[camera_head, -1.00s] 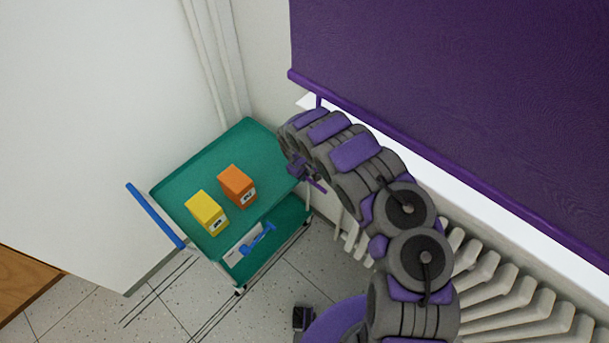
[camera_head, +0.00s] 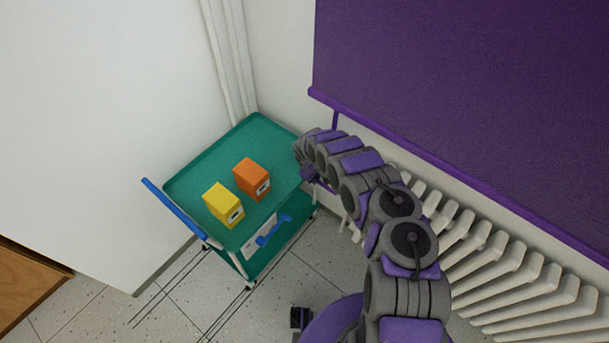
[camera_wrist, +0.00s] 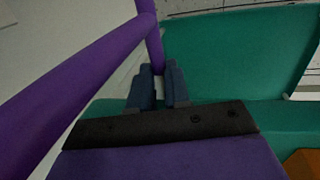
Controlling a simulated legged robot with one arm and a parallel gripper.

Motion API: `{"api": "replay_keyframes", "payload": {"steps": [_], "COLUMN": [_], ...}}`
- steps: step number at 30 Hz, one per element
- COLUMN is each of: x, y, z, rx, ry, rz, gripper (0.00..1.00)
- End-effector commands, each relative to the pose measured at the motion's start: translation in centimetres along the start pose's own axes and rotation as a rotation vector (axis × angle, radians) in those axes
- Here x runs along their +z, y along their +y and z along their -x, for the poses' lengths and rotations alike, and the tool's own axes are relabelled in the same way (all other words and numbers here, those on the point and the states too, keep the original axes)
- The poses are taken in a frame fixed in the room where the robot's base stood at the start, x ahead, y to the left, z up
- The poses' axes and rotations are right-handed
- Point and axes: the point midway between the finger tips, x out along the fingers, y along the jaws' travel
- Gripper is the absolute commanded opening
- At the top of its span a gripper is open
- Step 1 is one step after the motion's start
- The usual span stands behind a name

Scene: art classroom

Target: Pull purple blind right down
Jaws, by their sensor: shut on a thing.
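The purple blind (camera_head: 470,95) hangs on the wall at the right of the head view. Its purple bottom bar (camera_head: 420,155) slants across above the radiator. A thin purple pull strip (camera_head: 335,119) hangs from the bar near its left end. In the wrist view, the bar (camera_wrist: 75,85) crosses the left side, and the pull strip (camera_wrist: 155,48) runs down between my fingers. My gripper (camera_wrist: 158,84) is shut on the strip, just below the bar. In the head view, my arm hides the fingertips and the strip's lower end.
A green trolley (camera_head: 185,185) with a blue handle (camera_head: 174,208) stands close to my gripper. It carries a yellow box (camera_head: 222,204) and an orange box (camera_head: 251,178). A white radiator (camera_head: 530,290) lies below the blind.

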Motion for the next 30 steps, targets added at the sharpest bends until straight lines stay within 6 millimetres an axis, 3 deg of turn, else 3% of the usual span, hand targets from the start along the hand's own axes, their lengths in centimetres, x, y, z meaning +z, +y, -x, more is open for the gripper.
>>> {"api": "replay_keyframes", "payload": {"steps": [1,8,9,16,30], "x": [-0.81,-0.20,-0.20,-0.47,0.01], "y": [-1.23,-1.16,-1.20,-1.20,-0.67], "z": [-0.03,-0.11,-0.13,-0.07,0.18], "rx": [-0.013,-0.020,-0.019,-0.010,-0.013], "ry": [0.018,0.015,0.011,0.006,0.010], "rz": [0.013,0.012,0.012,0.009,0.006], "gripper": [0.00,0.00,0.20,0.42,0.42]}}
